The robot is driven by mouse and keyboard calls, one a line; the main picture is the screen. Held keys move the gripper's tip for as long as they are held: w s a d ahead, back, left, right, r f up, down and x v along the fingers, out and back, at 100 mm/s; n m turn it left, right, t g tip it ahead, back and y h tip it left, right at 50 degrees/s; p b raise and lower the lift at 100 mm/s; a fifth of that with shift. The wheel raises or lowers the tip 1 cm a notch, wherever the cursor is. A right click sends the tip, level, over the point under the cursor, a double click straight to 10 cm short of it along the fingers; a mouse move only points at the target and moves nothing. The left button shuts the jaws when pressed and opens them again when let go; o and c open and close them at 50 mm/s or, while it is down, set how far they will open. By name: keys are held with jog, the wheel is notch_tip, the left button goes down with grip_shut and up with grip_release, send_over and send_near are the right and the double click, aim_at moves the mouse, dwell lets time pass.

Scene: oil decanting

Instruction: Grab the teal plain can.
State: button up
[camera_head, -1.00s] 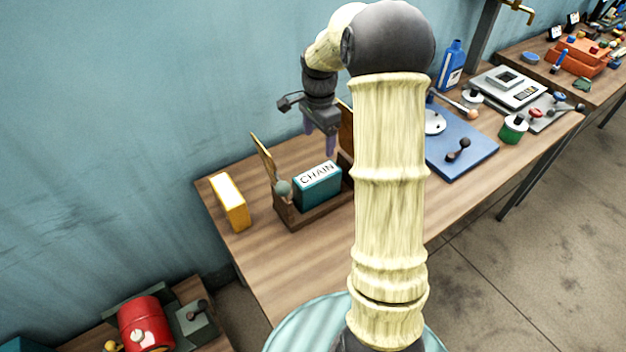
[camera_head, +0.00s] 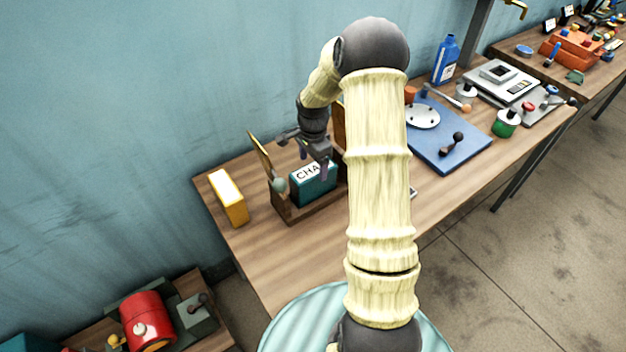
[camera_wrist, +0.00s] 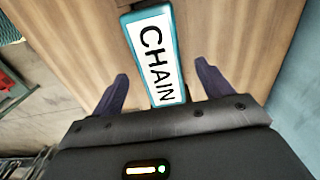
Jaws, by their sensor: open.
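A teal can (camera_head: 314,187) with a white label lettered "CHAIN" on its top stands in a wooden holder (camera_head: 292,214) on the workbench. No unlettered teal can is clear in view. My gripper (camera_head: 314,163) is above the can, pointing down, and covers part of its label in the head view. In the wrist view the labelled can top (camera_wrist: 178,20) lies ahead of and between the spread fingers of my gripper (camera_wrist: 162,75). The fingers are open and empty. Whether they touch the can cannot be told.
A yellow box (camera_head: 228,197) stands left of the holder. An upright panel with a grey-green ball (camera_head: 279,184) is at the holder's left end. A blue board (camera_head: 440,140) lies to the right, partly behind my arm. The bench's front left is clear.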

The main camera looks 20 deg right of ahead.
aim_at(314, 169)
jog(key=shift+f, duration=0.9)
jog(key=shift+w, duration=0.15)
jog(key=shift+a+f, duration=0.1)
jog(key=shift+f, duration=0.1)
jog(key=shift+f+p, duration=0.25)
jog(key=shift+p, duration=0.25)
jog(key=f, duration=0.1)
jog(key=f+p, duration=0.1)
jog(key=f, duration=0.1)
jog(key=shift+d+f, duration=0.1)
jog(key=shift+d, duration=0.2)
jog(key=shift+s+a+f, duration=0.1)
jog(key=shift+s+f, duration=0.1)
jog(key=shift+f, duration=0.3)
